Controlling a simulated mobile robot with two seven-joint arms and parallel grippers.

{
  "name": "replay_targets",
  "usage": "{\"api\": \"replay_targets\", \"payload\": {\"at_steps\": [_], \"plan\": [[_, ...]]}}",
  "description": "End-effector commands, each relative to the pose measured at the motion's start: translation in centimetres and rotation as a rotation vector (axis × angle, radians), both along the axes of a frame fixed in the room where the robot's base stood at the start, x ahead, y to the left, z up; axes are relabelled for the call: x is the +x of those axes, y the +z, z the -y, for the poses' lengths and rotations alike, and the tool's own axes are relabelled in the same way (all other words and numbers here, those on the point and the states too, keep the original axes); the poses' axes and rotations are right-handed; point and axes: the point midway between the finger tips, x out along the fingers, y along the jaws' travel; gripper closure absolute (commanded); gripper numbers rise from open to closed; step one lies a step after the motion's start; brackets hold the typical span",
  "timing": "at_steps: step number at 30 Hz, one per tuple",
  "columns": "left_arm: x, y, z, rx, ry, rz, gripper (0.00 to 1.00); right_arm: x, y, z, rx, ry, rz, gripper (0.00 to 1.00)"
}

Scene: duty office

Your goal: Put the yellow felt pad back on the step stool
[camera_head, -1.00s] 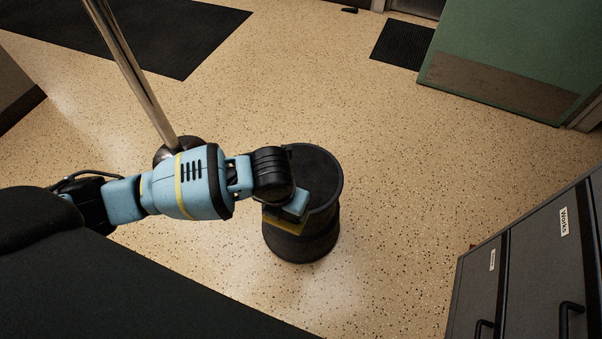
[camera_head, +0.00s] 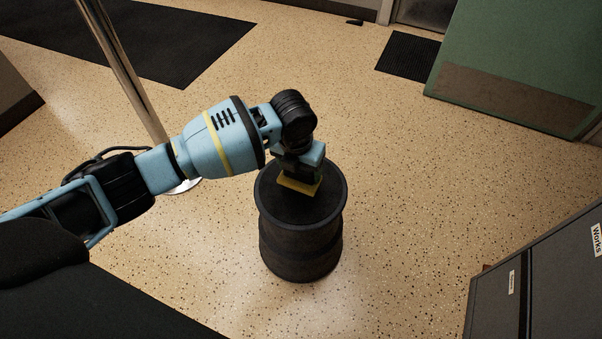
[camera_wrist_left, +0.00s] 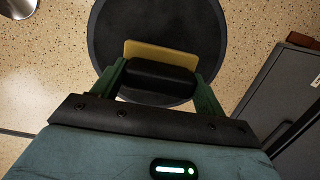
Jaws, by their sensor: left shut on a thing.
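The step stool (camera_head: 299,254) is a black round drum with a dark flat top, upright on the floor. Its top also shows in the left wrist view (camera_wrist_left: 160,25). My left gripper (camera_head: 300,173) is over the stool's top, pointing down, and is shut on the yellow felt pad (camera_head: 299,187). In the left wrist view the pad (camera_wrist_left: 160,54) shows as a yellow slab with a black block at it between the green fingers. The pad is within the stool's outline; I cannot tell whether it touches the top. My right gripper is not in view.
A metal post (camera_head: 127,75) on a round base stands left of the stool. Grey drawers (camera_head: 545,285) are at the lower right, and a green panel (camera_head: 525,50) is at the upper right. Dark mats (camera_head: 150,35) lie on the speckled floor. Floor right of the stool is clear.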

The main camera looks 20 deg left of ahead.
Motion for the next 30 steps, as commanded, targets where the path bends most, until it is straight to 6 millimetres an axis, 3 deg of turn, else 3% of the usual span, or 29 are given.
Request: {"api": "replay_targets", "payload": {"at_steps": [4,11,24,25,30], "plan": [[1.1,-0.2,-0.1,-0.002,0.003,0.002,0.49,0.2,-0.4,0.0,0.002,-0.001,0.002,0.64],[0.8,-3.7,-0.1,0.0,0.001,-0.002,0.49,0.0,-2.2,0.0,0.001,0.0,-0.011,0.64],[0.8,-3.9,-0.1,0.001,0.001,0.001,0.49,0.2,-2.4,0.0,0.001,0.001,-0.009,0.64],[0.8,-3.9,-0.1,0.001,0.001,0.001,0.24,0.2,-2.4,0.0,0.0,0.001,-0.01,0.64],[0.8,-3.9,-0.1,0.001,0.0,0.001,0.06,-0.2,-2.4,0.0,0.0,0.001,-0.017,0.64]]}}
